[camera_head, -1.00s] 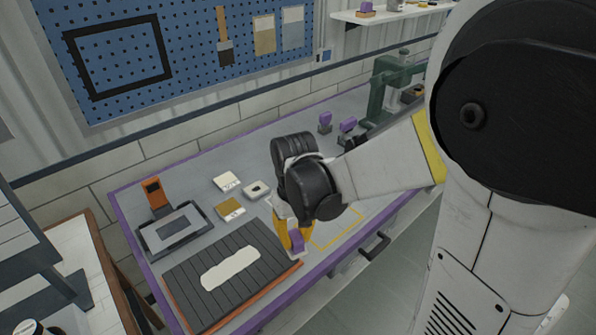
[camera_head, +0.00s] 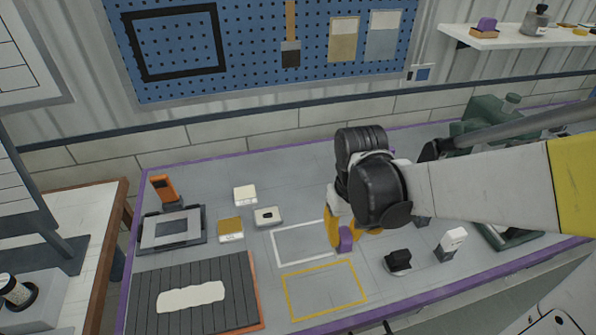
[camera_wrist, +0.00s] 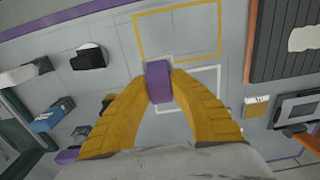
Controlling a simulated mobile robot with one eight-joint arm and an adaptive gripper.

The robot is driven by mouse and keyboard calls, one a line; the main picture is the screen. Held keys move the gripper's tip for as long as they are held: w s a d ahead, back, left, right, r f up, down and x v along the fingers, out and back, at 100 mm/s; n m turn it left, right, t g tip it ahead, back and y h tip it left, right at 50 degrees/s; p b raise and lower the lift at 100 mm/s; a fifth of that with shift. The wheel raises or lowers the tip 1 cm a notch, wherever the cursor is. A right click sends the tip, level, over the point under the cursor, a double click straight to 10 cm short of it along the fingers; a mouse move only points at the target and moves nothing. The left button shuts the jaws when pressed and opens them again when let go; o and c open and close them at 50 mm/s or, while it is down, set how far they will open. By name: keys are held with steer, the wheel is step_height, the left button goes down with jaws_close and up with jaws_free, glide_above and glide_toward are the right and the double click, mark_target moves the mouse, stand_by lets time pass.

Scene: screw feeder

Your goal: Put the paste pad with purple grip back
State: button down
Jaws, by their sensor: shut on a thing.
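The paste pad with purple grip (camera_head: 345,238) is in my gripper (camera_head: 345,226), its grip between the yellow fingers. It is held near the right side of the white outlined area (camera_head: 272,250) on the grey bench, behind the yellow outline (camera_head: 288,305). In the wrist view, the purple grip (camera_wrist: 158,82) sits between the shut fingertips (camera_wrist: 160,78); the pad's underside is hidden. I cannot tell its exact height above the bench.
A black-gripped pad (camera_head: 398,260) and a white-topped stamp (camera_head: 452,243) stand to the right. A dark slatted board (camera_head: 240,290) lies front left. A shelf (camera_head: 520,40) at the back right holds a purple-gripped block (camera_head: 487,24). A green machine (camera_head: 490,112) stands at the right.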

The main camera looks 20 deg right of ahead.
steer(key=w+a+f+b, duration=0.1)
steer(key=w+f, duration=0.1)
steer(key=w, duration=0.1)
steer(key=w+a+f+b, duration=0.1)
steer(key=w+f, duration=0.1)
steer(key=w, duration=0.2)
steer(key=w+f+b, duration=0.1)
steer(key=w+f, duration=0.1)
steer(key=w, duration=0.1)
steer(key=shift+w+a+f+b, duration=0.25)
steer(key=shift+a+f+b, duration=0.05)
steer(key=shift+a+f, duration=0.1)
steer(key=shift+f+b, duration=0.85)
steer(key=shift+f, duration=1)
steer(key=shift+f, duration=0.2)
steer(key=c, duration=1.3)
jaws_free()
steer(key=shift+c, duration=0.2)
steer(key=shift+r, duration=0.1)
